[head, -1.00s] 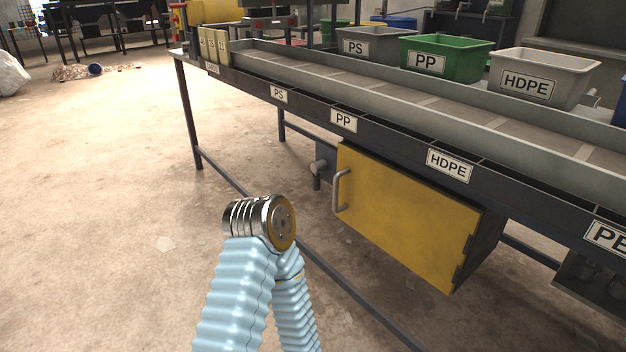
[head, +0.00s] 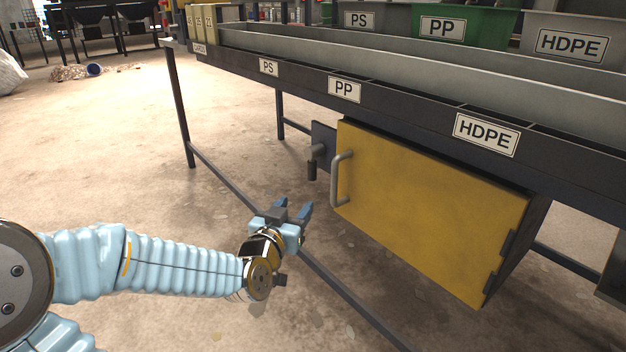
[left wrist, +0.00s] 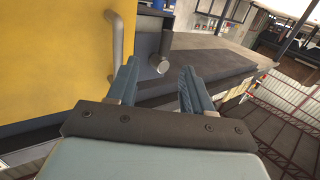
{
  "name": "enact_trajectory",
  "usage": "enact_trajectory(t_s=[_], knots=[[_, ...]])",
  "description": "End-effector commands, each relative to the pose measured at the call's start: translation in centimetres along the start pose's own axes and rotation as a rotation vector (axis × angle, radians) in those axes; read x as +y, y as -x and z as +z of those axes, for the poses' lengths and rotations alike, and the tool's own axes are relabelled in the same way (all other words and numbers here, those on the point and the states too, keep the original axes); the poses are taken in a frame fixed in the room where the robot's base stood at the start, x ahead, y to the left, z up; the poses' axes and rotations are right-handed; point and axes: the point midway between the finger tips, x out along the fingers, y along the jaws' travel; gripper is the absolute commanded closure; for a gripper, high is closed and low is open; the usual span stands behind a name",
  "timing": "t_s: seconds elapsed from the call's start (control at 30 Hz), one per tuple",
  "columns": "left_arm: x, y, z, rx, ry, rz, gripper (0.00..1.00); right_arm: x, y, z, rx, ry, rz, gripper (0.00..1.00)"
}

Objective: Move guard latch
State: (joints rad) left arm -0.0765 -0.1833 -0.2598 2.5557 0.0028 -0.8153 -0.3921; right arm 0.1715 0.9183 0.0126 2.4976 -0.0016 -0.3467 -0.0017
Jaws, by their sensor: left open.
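The yellow guard door (head: 430,210) is shut under the sorting table, with a grey bar handle (head: 338,180) at its left edge. Left of the handle, a grey latch (head: 316,160) with a round knob and a part hanging down sits on a dark plate. My left gripper (head: 292,210) is open and empty, below and left of the handle, apart from both. In the left wrist view, the round end of the latch (left wrist: 159,65) shows between and beyond the open fingers, and the handle (left wrist: 117,40) is left of them. My right gripper is not in view.
The long sorting table (head: 400,112) with PS, PP and HDPE labels runs above the door. A low frame bar (head: 345,290) crosses below my left gripper. Bins (head: 455,25) stand behind the table. The floor at left is open.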

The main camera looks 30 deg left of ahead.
Motion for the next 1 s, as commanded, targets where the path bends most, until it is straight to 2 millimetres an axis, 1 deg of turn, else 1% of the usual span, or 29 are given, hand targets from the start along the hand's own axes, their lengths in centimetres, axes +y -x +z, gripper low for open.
enact_trajectory(t_s=[0.03,0.1,0.17,0.23,0.33,0.4,0.5,0.7,0.83,1.0], knots=[[-0.6,0.4,-0.7,0.033,0.001,-0.013,0.49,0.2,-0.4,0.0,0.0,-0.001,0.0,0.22],[-1.0,0.5,-1.4,0.052,-0.001,-0.023,0.49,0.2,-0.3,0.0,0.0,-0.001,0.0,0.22],[-1.1,0.1,-1.7,0.057,-0.002,-0.025,0.49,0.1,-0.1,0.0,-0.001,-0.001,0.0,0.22],[-1.1,-0.7,-1.9,0.056,-0.003,-0.025,0.49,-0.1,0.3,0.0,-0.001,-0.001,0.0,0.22],[-1.1,-2.5,-1.9,0.053,-0.004,-0.023,0.49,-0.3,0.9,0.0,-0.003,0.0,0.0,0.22],[-1.1,-4.2,-1.7,0.055,-0.003,-0.023,0.49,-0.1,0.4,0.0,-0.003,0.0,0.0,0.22],[-1.1,-6.6,-1.9,0.056,-0.004,-0.023,0.49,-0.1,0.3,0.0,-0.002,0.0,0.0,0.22],[-1.2,-10.7,-2.1,0.055,-0.003,-0.022,0.49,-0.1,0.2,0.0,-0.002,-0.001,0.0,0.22],[-1.3,-12.2,-2.2,0.055,-0.002,-0.022,0.49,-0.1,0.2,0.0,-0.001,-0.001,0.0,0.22],[-1.3,-13.1,-2.3,0.055,-0.001,-0.022,0.49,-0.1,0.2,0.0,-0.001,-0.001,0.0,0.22]])
